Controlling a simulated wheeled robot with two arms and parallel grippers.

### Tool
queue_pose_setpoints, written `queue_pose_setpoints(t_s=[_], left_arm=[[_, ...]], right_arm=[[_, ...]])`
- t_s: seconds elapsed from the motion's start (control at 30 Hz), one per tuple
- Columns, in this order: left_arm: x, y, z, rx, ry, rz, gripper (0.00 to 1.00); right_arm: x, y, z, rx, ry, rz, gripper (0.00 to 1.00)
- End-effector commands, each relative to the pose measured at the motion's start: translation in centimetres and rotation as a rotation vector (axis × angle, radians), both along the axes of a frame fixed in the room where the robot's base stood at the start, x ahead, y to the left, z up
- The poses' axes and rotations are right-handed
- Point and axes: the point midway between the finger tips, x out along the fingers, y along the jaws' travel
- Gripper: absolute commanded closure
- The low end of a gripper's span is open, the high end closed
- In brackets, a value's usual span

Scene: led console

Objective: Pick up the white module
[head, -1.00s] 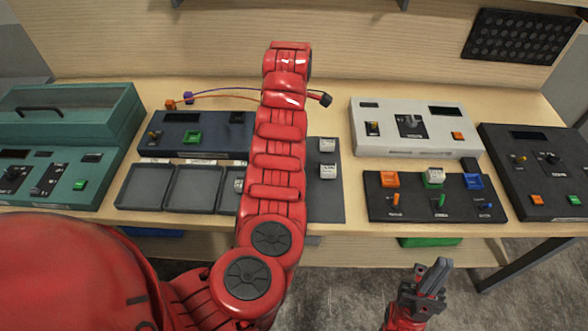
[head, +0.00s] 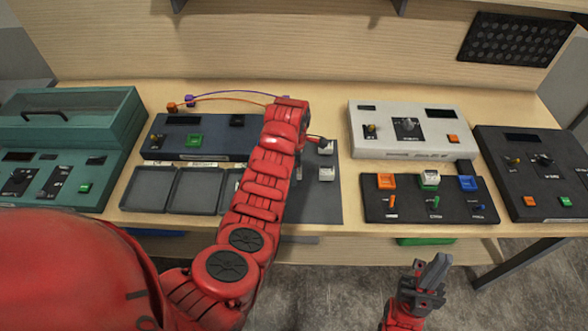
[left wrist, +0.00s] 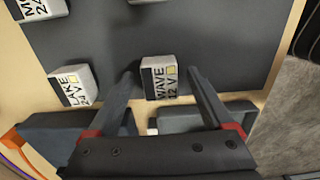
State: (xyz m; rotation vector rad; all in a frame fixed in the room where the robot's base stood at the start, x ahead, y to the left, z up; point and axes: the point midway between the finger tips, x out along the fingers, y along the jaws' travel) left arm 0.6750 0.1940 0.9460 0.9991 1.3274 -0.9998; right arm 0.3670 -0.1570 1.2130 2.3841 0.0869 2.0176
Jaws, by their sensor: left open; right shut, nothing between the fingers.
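Two white modules, an upper one (head: 325,147) and a lower one (head: 326,173), stand on the dark mat (head: 318,207) in the head view. In the left wrist view, a white module labelled WAVE 12 V (left wrist: 159,78) lies between the fingertips of my open left gripper (left wrist: 162,72), with no clear grip on it. A white module labelled LAKE 24 V (left wrist: 75,87) lies to its left. Another white module (left wrist: 38,8) is at the top left, partly cut off. In the head view my arm hides most of the left gripper. My right gripper (head: 433,272) is shut and empty, below the table's front edge.
Empty grey trays (head: 198,190) lie left of my arm. Behind them is a dark blue console (head: 222,145) with orange and purple wires. To the right are a white console (head: 390,148), a black panel (head: 410,208) with coloured blocks and a dark console (head: 525,170).

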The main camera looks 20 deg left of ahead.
Motion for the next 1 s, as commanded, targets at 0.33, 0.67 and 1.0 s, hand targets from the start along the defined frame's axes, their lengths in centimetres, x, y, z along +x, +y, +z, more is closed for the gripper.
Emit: queue_pose_setpoints(t_s=[0.33, 0.67, 1.0], left_arm=[[-0.05, -0.03, -1.22, 0.001, 0.000, -0.001, 0.17], [-0.05, -0.01, -1.18, 0.001, 0.000, -0.001, 0.76], [-0.05, -0.01, -1.17, 0.001, 0.000, -0.001, 1.00]], right_arm=[[0.00, 0.00, 0.40, 0.000, 0.000, 0.000, 1.00], [0.01, 0.00, 0.40, 0.000, 0.000, 0.000, 1.00], [0.00, 0.00, 0.40, 0.000, 0.000, 0.000, 1.00]])
